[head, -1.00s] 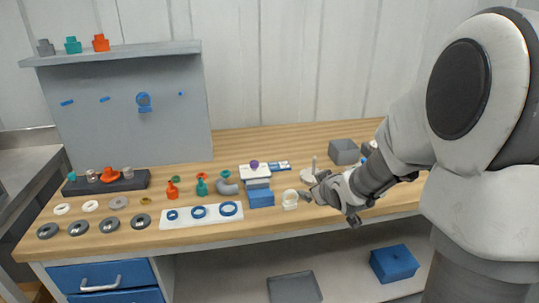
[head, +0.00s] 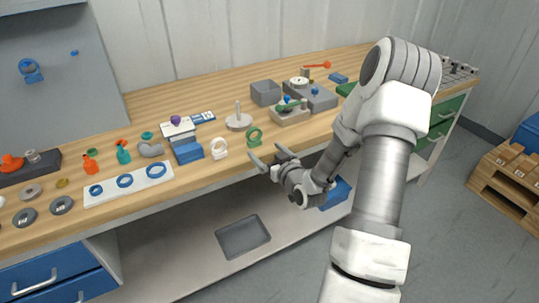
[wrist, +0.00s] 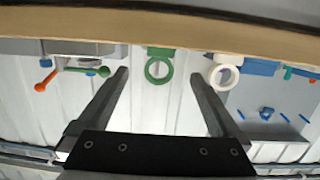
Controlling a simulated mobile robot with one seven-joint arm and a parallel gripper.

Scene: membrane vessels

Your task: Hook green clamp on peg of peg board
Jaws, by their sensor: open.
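The green clamp (head: 254,138), a ring on a small base, stands near the table's front edge. In the wrist view the green clamp (wrist: 150,74) shows between my fingers, beyond their tips. My gripper (head: 266,157) is open and empty, just in front of the table edge, pointing at the clamp; a gap remains between them. Its two fingers also show in the wrist view (wrist: 160,76). The grey peg board (head: 85,95) stands at the back left. It bears a blue clamp (head: 31,70) and, right of it, a bare blue peg (head: 74,52).
A white clamp (head: 219,149) stands close left of the green one. A grey round base with an upright rod (head: 238,121) is behind. A block with a green-handled valve (head: 290,117) stands to the right. The table edge (head: 210,175) lies under the clamps.

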